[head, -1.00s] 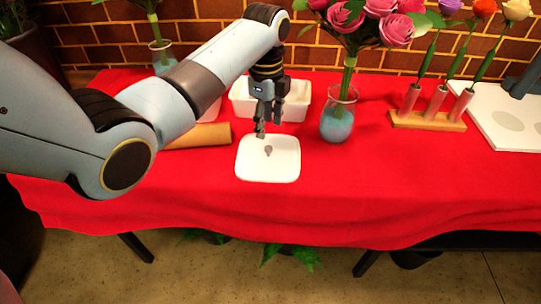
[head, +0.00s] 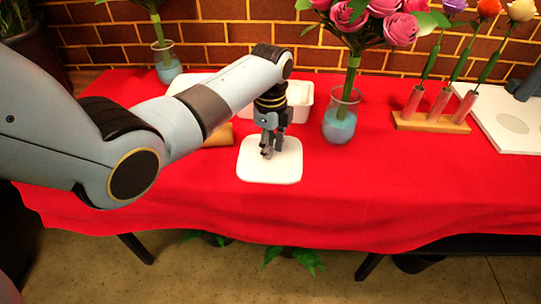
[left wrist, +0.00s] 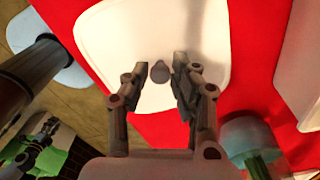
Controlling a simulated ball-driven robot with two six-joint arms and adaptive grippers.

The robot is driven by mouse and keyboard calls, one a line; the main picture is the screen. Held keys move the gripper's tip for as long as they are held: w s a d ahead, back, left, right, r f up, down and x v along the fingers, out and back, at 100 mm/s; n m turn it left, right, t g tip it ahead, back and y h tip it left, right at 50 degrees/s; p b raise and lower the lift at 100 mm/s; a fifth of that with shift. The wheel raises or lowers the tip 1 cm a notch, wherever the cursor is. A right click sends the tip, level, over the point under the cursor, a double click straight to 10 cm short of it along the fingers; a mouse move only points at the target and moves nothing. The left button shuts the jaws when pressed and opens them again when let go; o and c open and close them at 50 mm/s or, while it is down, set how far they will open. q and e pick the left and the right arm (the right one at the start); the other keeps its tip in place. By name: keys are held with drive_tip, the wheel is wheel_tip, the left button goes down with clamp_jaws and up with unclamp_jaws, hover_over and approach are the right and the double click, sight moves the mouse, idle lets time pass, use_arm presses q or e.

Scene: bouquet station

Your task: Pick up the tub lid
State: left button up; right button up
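The tub lid (head: 283,170) is a white rounded square lying flat on the red cloth, with a small grey knob at its middle. It also fills the upper middle of the left wrist view (left wrist: 110,40). My left gripper (head: 267,153) points down over the lid, and its fingers hide the knob in the head view. In the left wrist view the knob (left wrist: 159,72) shows between the two fingertips of the open left gripper (left wrist: 159,70), with a small gap to the right finger. The left finger is very close to it.
The white tub (head: 299,99) stands behind the lid. A glass vase of pink roses (head: 340,122) stands close to the right. A wooden rack (head: 430,122) with several flower tubes and a white board (head: 513,130) are farther right. The cloth in front is clear.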

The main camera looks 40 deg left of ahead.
use_arm(q)
clamp_jaws()
